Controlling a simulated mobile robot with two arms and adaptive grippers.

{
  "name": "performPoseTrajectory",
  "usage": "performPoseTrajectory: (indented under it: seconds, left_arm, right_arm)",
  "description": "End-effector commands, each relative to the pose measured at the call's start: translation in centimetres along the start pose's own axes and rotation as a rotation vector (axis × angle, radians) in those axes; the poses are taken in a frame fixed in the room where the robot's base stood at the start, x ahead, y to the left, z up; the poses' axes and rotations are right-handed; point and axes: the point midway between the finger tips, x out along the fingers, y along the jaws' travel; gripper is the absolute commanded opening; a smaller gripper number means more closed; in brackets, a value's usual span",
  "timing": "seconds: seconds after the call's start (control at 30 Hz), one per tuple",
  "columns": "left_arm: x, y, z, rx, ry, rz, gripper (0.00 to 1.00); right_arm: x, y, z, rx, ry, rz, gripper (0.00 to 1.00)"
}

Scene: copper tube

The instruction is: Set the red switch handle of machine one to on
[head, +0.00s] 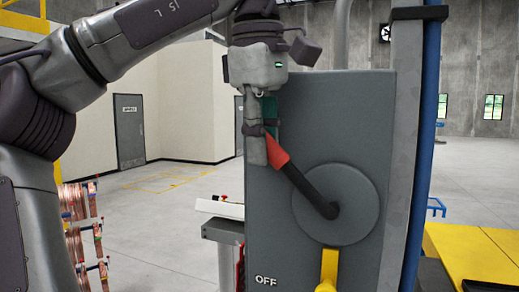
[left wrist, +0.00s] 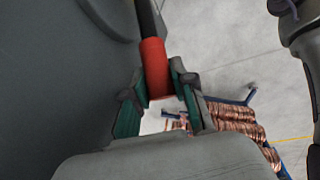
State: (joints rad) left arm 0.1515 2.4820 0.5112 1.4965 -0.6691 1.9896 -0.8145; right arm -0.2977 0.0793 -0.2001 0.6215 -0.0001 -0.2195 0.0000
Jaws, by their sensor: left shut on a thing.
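The red switch handle (head: 276,151) is the red grip on a black lever that runs from a round grey disc (head: 354,207) on the front of a grey machine box (head: 330,110). The lever points up and to the left from the disc. My left gripper (head: 258,150) reaches down from above and is shut on the red grip. In the left wrist view the red grip (left wrist: 154,66) lies between the two fingers (left wrist: 158,100). The word OFF (head: 266,281) is at the box's lower left. My right gripper is not in view.
A yellow lever (head: 329,268) stands below the disc. A post with a blue pipe (head: 422,150) is at the box's right. Copper coils on a rack (head: 82,235) stand at lower left. A yellow surface (head: 470,255) is at lower right.

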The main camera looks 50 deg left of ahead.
Motion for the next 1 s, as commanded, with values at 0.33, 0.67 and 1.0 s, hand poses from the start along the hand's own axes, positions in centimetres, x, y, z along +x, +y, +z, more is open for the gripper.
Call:
performPoseTrajectory:
  seconds: [0.33, 0.67, 1.0]
  left_arm:
    - [-0.18, 0.03, 0.08, 0.004, 0.020, -0.002, 0.00]
    - [-0.20, 0.03, 0.06, 0.003, 0.019, -0.002, 0.50]
    - [-0.15, 0.03, 0.06, 0.003, 0.018, -0.003, 0.52]
  right_arm:
    - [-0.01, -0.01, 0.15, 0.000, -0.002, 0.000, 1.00]
    - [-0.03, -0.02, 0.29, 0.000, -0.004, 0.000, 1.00]
    - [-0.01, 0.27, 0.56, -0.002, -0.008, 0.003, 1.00]
